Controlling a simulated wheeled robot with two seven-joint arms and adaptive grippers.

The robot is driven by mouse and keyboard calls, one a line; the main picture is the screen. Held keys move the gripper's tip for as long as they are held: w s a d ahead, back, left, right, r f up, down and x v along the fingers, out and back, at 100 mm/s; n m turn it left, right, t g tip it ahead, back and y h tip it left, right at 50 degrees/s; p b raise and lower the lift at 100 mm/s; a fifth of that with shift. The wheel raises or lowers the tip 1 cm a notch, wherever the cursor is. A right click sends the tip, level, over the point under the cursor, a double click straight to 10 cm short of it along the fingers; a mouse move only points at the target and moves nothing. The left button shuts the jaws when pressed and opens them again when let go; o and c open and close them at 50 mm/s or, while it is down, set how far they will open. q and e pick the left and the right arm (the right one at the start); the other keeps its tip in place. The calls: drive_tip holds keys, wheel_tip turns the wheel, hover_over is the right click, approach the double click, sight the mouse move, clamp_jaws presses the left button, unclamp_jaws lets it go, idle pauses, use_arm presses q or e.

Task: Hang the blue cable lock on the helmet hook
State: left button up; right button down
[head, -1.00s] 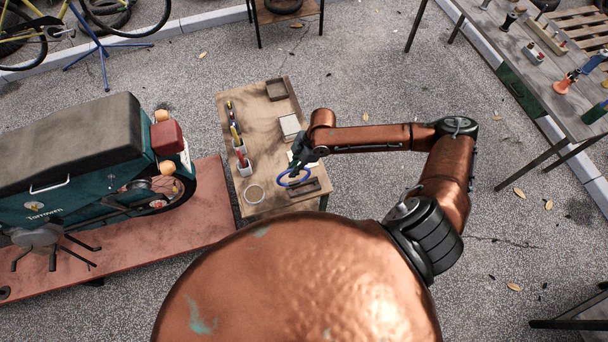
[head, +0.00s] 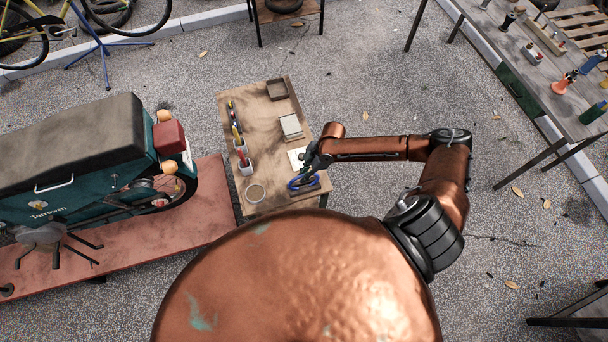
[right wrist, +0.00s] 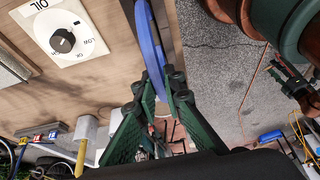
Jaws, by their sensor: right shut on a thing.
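The blue cable lock (head: 303,182) is a blue ring low over the near right part of the small wooden table. My right gripper (head: 309,167) is shut on it. In the right wrist view, the green fingers (right wrist: 162,86) close on both sides of the blue band (right wrist: 150,42), which runs up out of the picture. Whether the lock touches the table or the dark tray under it, I cannot tell. I cannot make out the helmet hook in either view. My left gripper is not in view.
A teal scooter (head: 85,165) stands on a red platform (head: 205,222) at left. Open pavement lies right of the table.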

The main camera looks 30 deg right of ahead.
drive_tip(key=shift+f, duration=0.1)
drive_tip(key=c, duration=2)
unclamp_jaws()
drive_tip(key=shift+f+b, duration=0.15)
drive_tip(key=shift+b, duration=0.2)
drive_tip(key=shift+d+r, duration=0.15)
drive_tip(key=shift+r, duration=0.1)
drive_tip(key=v, duration=0.2)
drive_tip(key=b+v, duration=0.1)
drive_tip(key=v, duration=0.2)
drive_tip(key=a+v, duration=0.1)
drive_tip(key=v, duration=0.1)
drive_tip(key=shift+s+d+r, duration=0.15)
drive_tip(key=shift+s+r, duration=0.1)
drive_tip(key=shift+r, duration=0.1)
